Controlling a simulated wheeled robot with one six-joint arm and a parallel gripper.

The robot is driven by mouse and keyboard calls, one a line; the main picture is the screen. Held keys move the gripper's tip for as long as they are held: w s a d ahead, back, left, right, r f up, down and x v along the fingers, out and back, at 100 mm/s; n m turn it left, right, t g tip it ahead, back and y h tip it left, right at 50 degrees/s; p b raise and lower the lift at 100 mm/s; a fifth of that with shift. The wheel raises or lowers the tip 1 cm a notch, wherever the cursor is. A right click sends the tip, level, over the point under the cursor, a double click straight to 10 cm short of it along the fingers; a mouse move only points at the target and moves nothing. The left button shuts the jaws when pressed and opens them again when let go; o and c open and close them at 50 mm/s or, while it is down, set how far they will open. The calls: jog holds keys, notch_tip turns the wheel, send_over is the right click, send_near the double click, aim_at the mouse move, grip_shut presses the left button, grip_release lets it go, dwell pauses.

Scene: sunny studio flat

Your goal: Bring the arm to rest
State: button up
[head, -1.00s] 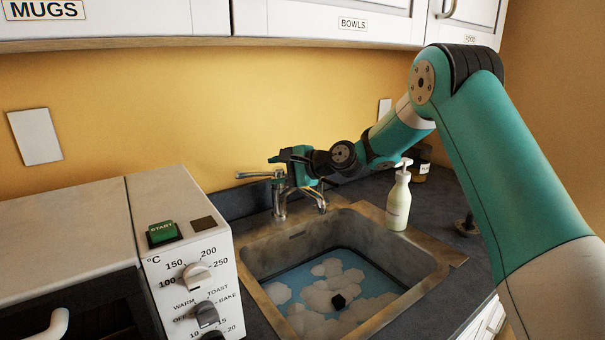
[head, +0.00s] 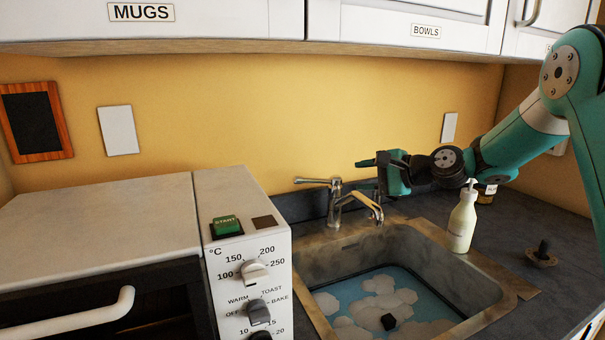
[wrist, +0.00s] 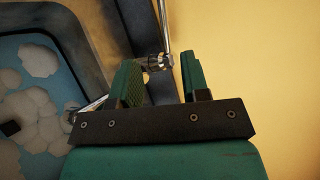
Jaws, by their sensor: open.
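My gripper (head: 370,176) is open and empty, raised beside the faucet near the yellow back wall. My teal arm (head: 525,135) reaches in from the right of the head view. The chrome faucet (head: 342,203) stands behind the sink, just left of and below my gripper in the head view. In the wrist view, both fingers of my gripper (wrist: 160,85) are spread apart, and the faucet (wrist: 152,64) shows between and beyond them. Whether a finger touches the faucet I cannot tell.
The sink (head: 420,240) holds blue water with whitish foam patches and a small dark block (head: 388,321). A soap bottle (head: 463,218) stands right of it, with a dark jar (head: 486,192) behind. A toaster oven (head: 95,225) fills the left. Cabinets (head: 240,20) hang above.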

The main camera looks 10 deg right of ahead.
jog(key=s+a+r+n+g+h, duration=0.1)
jog(key=s+a+n+g, duration=0.2)
jog(key=s+a+n, duration=0.55)
jog(key=s+a+n+g+h, duration=0.1)
jog(key=s+a+n+g, duration=0.4)
jog(key=s, duration=0.6)
jog(key=s+f+n+g+h, duration=0.1)
jog(key=s+n, duration=0.2)
jog(key=s, duration=0.6)
jog(key=s+f+n+g+h, duration=0.1)
jog(key=s+n, duration=0.3)
jog(key=s, duration=0.6)
jog(key=shift+d+f+g+h, duration=0.25)
jog(key=shift+f+g+h, duration=0.1)
jog(key=shift+h, duration=0.45)
